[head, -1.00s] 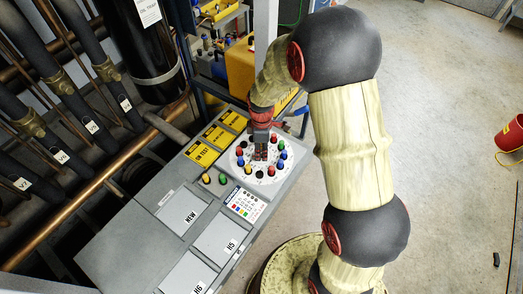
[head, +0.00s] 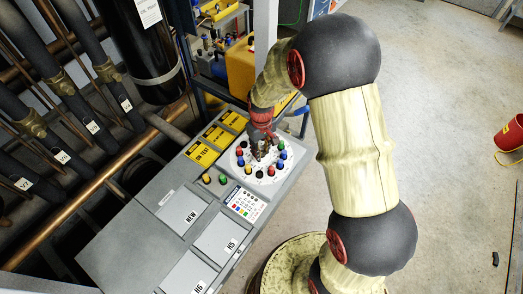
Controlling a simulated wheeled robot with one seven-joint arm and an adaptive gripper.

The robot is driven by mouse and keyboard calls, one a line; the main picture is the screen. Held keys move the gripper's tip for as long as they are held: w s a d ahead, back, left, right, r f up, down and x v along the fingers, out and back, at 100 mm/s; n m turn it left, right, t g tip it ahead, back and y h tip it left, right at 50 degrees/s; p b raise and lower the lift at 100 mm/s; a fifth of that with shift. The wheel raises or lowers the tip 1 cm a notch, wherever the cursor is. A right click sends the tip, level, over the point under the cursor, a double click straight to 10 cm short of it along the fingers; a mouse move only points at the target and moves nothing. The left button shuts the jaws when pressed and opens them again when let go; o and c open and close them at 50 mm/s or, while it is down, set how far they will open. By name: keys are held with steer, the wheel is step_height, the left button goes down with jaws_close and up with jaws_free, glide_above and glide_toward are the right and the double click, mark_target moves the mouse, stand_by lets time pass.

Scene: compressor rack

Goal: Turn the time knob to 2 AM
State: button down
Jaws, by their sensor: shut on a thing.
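A round white dial (head: 247,175) lies on the sloping grey control panel, ringed by several red, blue, green, yellow and black pegs. My gripper (head: 262,155) reaches down from above onto the middle of this dial. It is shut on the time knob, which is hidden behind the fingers. The knob's pointer and the hour marks are too small and covered to read, so I cannot tell the time it is set to.
Pipes (head: 75,100) run along the left. A yellow container (head: 240,65) stands behind the panel. A red bucket (head: 510,135) stands on open floor at right.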

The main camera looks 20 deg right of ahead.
steer(key=shift+m, duration=1.7)
steer(key=c, duration=1.5)
jaws_free()
steer(key=shift+c, duration=0.2)
steer(key=shift+o, duration=0.2)
steer(key=shift+r, duration=0.1)
step_height(320, 180, up, 12)
